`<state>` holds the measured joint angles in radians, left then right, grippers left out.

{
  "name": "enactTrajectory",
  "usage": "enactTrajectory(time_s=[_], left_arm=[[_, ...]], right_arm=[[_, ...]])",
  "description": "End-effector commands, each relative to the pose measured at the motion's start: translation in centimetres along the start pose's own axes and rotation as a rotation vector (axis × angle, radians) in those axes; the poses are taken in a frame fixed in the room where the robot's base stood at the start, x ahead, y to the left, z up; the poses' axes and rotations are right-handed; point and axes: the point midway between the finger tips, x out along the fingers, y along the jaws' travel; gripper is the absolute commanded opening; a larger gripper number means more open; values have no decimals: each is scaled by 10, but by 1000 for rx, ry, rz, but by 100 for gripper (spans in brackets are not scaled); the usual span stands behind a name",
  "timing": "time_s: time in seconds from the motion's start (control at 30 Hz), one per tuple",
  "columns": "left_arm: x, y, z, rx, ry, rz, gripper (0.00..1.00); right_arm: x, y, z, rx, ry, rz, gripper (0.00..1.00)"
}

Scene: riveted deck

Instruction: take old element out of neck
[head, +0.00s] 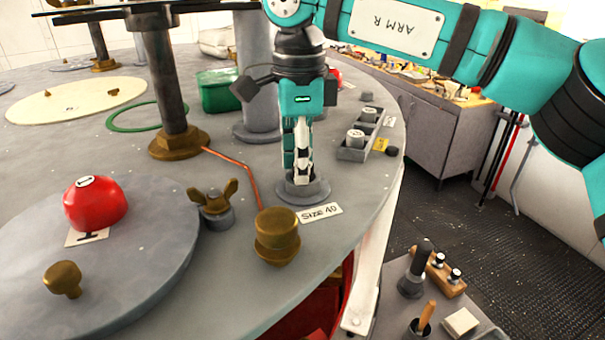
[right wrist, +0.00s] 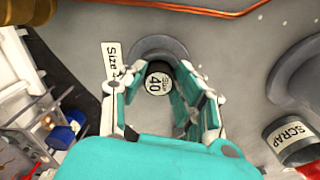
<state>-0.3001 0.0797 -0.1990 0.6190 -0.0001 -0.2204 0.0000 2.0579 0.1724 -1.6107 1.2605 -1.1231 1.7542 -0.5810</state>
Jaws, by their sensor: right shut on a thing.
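The neck (head: 318,192) is a round grey collar on the deck beside a "Size 40" label (head: 319,212). My right gripper (head: 303,172) points straight down over it, fingertips low at the collar. In the right wrist view the neck's flange (right wrist: 150,47) is beyond the fingers. The old element (right wrist: 158,83), a dark cylinder with a pale "Size 40" top, sits between the fingers of my right gripper (right wrist: 158,76), which is shut on it. My left gripper is not in view.
A grey rack (head: 352,152) with capped pieces stands behind and right of the neck. A brass cap (head: 277,236), wing nut (head: 216,205) and red dome (head: 95,205) are to the left. A "SCRAP" container (right wrist: 290,138) shows in the right wrist view. The deck edge is close on the right.

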Motion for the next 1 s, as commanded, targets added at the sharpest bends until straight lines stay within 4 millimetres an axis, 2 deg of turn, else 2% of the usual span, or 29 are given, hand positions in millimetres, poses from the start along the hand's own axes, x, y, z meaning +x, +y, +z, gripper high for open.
enactTrajectory(time_s=[0.1,0.47,0.77,1.0], left_arm=[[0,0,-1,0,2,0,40],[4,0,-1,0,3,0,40],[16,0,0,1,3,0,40],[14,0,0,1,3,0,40]], right_arm=[[0,0,0,0,0,0,6],[-8,0,0,1,0,-2,6],[-53,0,1,1,-1,-2,6],[-92,0,1,1,1,-1,6]])
